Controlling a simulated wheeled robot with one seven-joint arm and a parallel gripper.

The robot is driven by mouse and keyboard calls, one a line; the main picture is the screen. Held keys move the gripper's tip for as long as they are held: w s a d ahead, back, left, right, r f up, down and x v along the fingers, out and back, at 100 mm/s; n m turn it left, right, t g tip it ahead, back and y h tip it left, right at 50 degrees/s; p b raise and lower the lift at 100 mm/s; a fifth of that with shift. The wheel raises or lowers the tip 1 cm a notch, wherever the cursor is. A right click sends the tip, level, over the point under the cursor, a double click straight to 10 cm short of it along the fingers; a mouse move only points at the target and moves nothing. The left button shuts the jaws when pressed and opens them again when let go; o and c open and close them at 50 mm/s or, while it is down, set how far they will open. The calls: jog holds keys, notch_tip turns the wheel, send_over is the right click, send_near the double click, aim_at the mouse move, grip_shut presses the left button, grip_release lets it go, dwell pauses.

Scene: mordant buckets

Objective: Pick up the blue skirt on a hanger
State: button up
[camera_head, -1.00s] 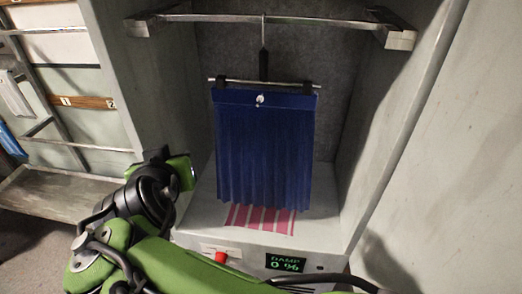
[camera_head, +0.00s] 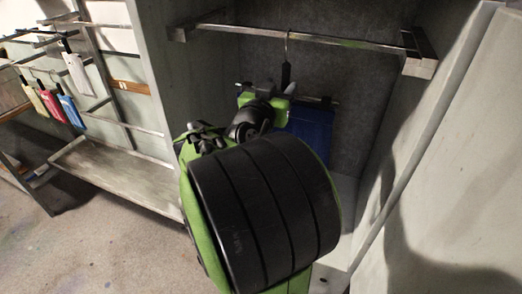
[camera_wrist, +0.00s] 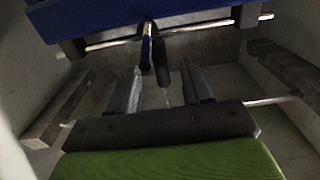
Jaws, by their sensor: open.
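The blue skirt (camera_head: 312,130) hangs from a hanger (camera_head: 286,74) on the metal rail inside the grey cabinet. My arm covers most of the skirt in the head view. My gripper (camera_head: 284,90) is up at the hanger's dark neck, just above its clip bar. In the wrist view my gripper (camera_wrist: 162,76) is open, its two fingers apart. The hanger's dark neck (camera_wrist: 161,64) shows between and just past the fingertips, nothing gripped. The skirt (camera_wrist: 110,14) fills the top edge there, with its clip bar below it.
The metal rail (camera_head: 330,38) crosses the cabinet above my gripper. The cabinet's side walls (camera_head: 430,120) stand close on both sides. At left is a rack with a shelf (camera_head: 115,180) and several hanging tags. The floor at lower left is clear.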

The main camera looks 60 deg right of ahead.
aim_at(285, 83)
jog(key=d, duration=0.1)
jog(key=d+p, duration=0.1)
jog(key=d, duration=0.1)
jog(key=d+p, duration=0.1)
jog(key=d, duration=0.1)
jog(key=shift+w+d+f, duration=0.1)
jog(key=shift+w+d, duration=0.1)
jog(key=shift+w, duration=0.15)
jog(key=shift+a, duration=0.25)
jog(key=shift+c, duration=0.8)
grip_shut()
